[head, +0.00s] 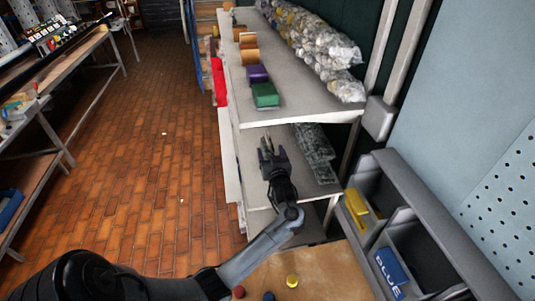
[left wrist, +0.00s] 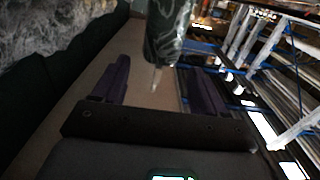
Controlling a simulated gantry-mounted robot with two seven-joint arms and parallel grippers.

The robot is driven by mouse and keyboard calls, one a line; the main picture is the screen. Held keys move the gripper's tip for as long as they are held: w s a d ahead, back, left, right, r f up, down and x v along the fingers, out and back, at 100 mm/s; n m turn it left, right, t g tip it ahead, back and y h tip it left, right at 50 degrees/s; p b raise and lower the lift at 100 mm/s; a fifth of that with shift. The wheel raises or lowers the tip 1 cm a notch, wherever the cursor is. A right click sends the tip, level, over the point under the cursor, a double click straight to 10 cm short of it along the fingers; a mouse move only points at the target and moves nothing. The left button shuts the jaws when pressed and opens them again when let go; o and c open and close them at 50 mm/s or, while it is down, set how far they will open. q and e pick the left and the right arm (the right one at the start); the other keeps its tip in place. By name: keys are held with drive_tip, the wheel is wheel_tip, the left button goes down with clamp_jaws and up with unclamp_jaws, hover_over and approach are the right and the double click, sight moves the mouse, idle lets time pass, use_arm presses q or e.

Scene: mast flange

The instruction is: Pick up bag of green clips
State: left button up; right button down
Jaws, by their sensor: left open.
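My left gripper (head: 268,147) is open at the front edge of the lower shelf (head: 258,180), below the upper shelf. In the left wrist view, its two dark purple fingers (left wrist: 155,72) are spread apart. A dark, greenish, glossy bag-like thing (left wrist: 167,30) lies ahead, in line with the gap between the fingers. I cannot tell whether it is the bag of green clips or whether a finger touches it. The head view does not show it clearly. My right gripper is not in view.
Grey bags (head: 315,150) lie deeper on the lower shelf. Bins (head: 408,262) stand at right.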

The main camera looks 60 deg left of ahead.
sight(267, 143)
use_arm(q)
drive_tip(key=shift+f+p+x, duration=0.1)
drive_tip(key=shift+p+x, duration=0.1)
drive_tip(key=shift+x, duration=1.45)
drive_tip(key=shift+f+p+x, duration=0.15)
drive_tip(key=shift+x, duration=1.55)
drive_tip(key=shift+d, duration=0.1)
clamp_jaws()
